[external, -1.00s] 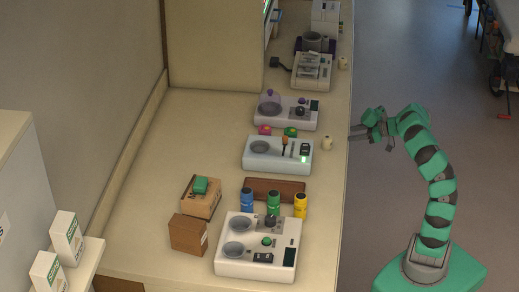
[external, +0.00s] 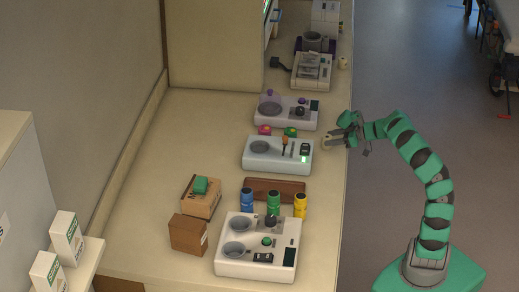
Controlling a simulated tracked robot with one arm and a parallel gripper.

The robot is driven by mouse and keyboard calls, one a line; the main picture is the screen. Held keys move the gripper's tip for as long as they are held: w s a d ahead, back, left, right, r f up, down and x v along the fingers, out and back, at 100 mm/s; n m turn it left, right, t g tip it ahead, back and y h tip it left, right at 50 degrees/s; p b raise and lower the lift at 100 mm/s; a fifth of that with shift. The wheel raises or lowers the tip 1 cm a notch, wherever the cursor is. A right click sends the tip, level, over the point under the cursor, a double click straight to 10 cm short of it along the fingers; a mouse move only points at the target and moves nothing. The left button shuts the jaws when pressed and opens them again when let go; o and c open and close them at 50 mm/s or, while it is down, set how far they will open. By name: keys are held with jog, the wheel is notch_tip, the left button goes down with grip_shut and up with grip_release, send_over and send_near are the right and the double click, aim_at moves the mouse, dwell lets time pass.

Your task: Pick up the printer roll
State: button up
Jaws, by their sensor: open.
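A small cream roll (external: 326,143), which looks like the printer roll, stands near the counter's right edge beside a pale blue-white device (external: 277,154). My gripper (external: 334,138) is open and reaches in over the counter edge from the right. Its fingers are right at the roll and partly cover it. I cannot tell whether they touch it or stand around it. A similar cream roll (external: 343,63) stands farther back, by a white printer-like machine (external: 311,70).
A white device (external: 286,112) with a purple-topped dome stands behind, with pink and green items in front of it. Blue (external: 247,200), green and yellow (external: 300,205) bottles and a larger white device (external: 256,247) stand nearer.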

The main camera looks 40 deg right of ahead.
aim_at(325, 137)
jog(key=x, duration=0.4)
jog(key=shift+a+b, duration=0.15)
jog(key=shift+b, duration=0.25)
jog(key=c, duration=0.8)
jog(key=shift+o, duration=0.2)
jog(key=shift+r, duration=0.1)
jog(key=shift+r, duration=0.45)
notch_tip(325, 137, up, 3)
jog(key=shift+p, duration=0.7)
jog(key=shift+s+f, duration=0.2)
jog(key=shift+s, duration=0.25)
jog(key=s, duration=0.5)
jog(key=s+a+r, duration=0.1)
jog(key=s, duration=0.4)
jog(key=s+a+p, duration=0.1)
jog(key=s, duration=0.4)
jog(key=shift+r, duration=0.2)
